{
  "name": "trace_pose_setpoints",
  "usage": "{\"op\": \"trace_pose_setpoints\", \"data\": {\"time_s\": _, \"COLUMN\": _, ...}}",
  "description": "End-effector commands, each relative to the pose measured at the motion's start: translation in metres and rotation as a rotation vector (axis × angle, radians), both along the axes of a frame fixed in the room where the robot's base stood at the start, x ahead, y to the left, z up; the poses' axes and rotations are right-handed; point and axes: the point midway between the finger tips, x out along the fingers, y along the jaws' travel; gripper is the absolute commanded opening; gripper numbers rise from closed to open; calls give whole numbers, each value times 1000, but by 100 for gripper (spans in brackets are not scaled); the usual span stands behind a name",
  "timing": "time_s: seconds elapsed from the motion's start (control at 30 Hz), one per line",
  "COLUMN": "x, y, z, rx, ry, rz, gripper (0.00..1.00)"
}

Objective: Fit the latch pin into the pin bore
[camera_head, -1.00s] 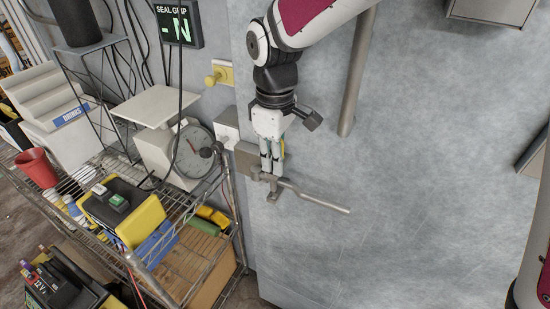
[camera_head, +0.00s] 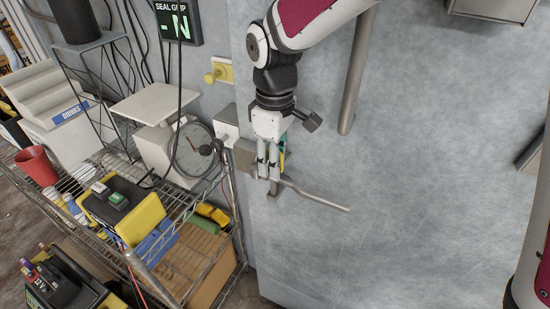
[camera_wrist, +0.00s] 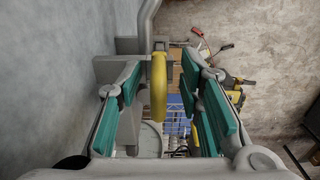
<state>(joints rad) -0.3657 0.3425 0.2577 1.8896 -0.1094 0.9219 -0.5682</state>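My gripper (camera_head: 268,176) is at the latch on the grey freezer door, pointing down, by the root of the grey lever handle (camera_head: 318,198). In the wrist view my gripper (camera_wrist: 168,105) has its two teal-padded fingers apart. I cannot make out the pin's shaft or the pin bore.
A wire shelf (camera_head: 185,205) stands close on the left, with a dial scale (camera_head: 193,150), a red cup (camera_head: 37,165) and a yellow-black box (camera_head: 120,208). A vertical bar (camera_head: 358,75) is right of the arm; the lower door is clear.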

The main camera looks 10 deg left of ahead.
Motion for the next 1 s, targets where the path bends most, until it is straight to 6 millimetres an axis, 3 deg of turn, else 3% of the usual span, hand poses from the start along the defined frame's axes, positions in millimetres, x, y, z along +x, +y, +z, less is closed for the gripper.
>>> {"op": "trace_pose_setpoints", "data": {"time_s": 0.23, "x": 1, "y": 0, "z": 11, "rx": 1, "ry": -3, "rz": 0, "gripper": 33}}
{"op": "trace_pose_setpoints", "data": {"time_s": 0.7, "x": 1, "y": 0, "z": 99, "rx": 2, "ry": -3, "rz": -1, "gripper": 33}}
{"op": "trace_pose_setpoints", "data": {"time_s": 1.0, "x": 0, "y": 0, "z": 120, "rx": 0, "ry": 0, "rz": 0, "gripper": 33}}
